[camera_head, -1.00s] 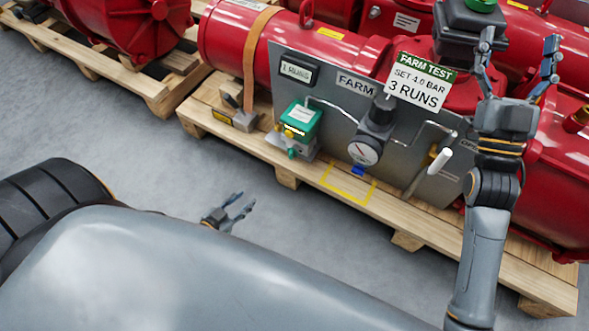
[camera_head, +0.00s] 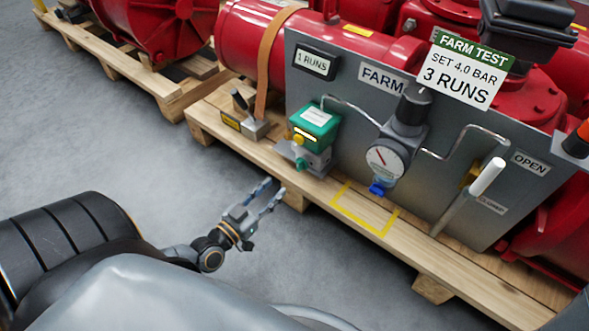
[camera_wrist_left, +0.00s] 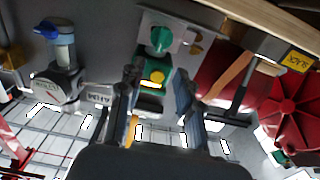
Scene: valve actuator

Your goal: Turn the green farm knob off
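A small green knob (camera_head: 300,164) sits on a grey block below a green box (camera_head: 316,122) with a yellow button (camera_head: 298,139), on the grey panel marked FARM (camera_head: 340,85). In the left wrist view, which is upside down, the green knob (camera_wrist_left: 161,38) shows beyond the fingers, with the yellow button (camera_wrist_left: 157,76) between them. My left gripper (camera_head: 269,195) is open and empty, below and left of the knob and apart from it. It also shows in the left wrist view (camera_wrist_left: 158,85). My right gripper is out of view.
A gauge regulator (camera_head: 385,160) and a white-handled lever (camera_head: 487,177) stand right of the green box. A FARM TEST sign (camera_head: 462,75) reads 4.0 bar, 3 runs. The wooden pallet edge (camera_head: 250,157) runs below the panel. Grey floor (camera_head: 130,150) is clear at left.

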